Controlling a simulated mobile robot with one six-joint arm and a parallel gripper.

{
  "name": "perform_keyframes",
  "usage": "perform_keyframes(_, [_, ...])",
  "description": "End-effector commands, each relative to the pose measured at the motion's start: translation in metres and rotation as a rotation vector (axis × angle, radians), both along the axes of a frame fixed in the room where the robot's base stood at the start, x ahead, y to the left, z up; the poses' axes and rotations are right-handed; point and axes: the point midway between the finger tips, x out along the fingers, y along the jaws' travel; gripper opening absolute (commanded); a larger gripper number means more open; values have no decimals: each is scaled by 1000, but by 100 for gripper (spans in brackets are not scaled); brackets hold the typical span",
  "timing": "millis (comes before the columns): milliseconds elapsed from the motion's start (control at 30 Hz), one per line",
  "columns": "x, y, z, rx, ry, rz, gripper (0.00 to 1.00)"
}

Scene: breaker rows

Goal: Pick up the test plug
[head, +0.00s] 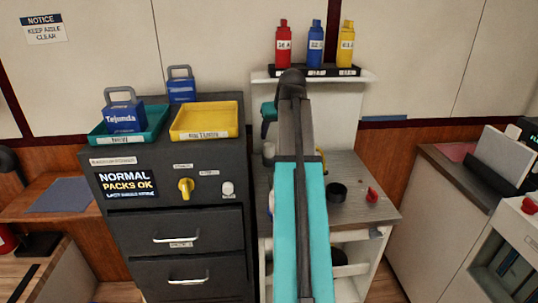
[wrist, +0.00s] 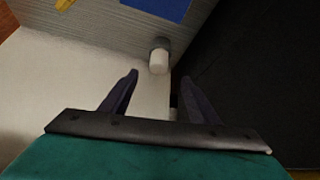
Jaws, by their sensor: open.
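A small pale cylinder with a grey end (wrist: 159,58), possibly the test plug, is at the edge of a grey counter in the wrist view. No label on it shows. My gripper (wrist: 160,77) is open and empty, with its two dark fingers apart. The cylinder appears just beyond the fingertips, roughly centred between them; I see no contact. In the head view a small pale object (head: 268,150) sits at the counter's left side, below my teal gripper body. My arm hides part of the counter there.
The counter (head: 350,218) also holds a black ring (head: 337,192) and a red object (head: 372,195). A dark cabinet (head: 215,215) stands left, topped by a teal tray (head: 150,133) and a yellow tray (head: 205,121). A shelf (head: 368,77) with three coloured bottles is behind.

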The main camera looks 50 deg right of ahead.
Motion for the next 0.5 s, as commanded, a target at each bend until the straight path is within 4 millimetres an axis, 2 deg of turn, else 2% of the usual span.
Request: perform_keyframes(500, [28,-17,-50,0,1,-1,55])
